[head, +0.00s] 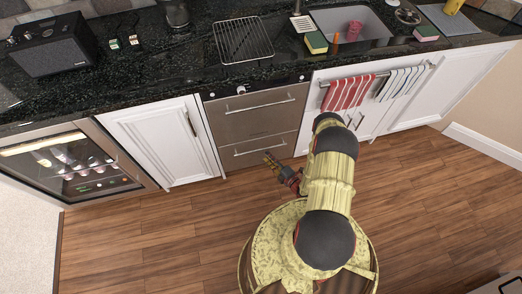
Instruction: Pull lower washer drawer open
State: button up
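The washer is a stainless steel unit with two stacked drawers under the dark counter. Its upper drawer (256,116) and lower drawer (245,158) both look flush with the front. The lower drawer has a horizontal bar handle (248,152). My gripper (268,157) is low in front of the lower drawer, close to the middle of its front and just below the handle in the picture. The fingers are small and dark here, so I cannot tell whether they touch the drawer or how wide they are apart.
A white cabinet door (160,140) and a glass-front bottle cooler (78,168) are left of the washer. Striped towels (348,93) hang on a rail to the right, beside my arm. The wooden floor (150,235) in front is clear.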

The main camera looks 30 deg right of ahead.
jog(key=b+x, duration=0.2)
jog(key=x, duration=0.5)
jog(key=shift+w, duration=0.15)
jog(key=shift+c, duration=0.3)
grip_shut()
dwell(0.5)
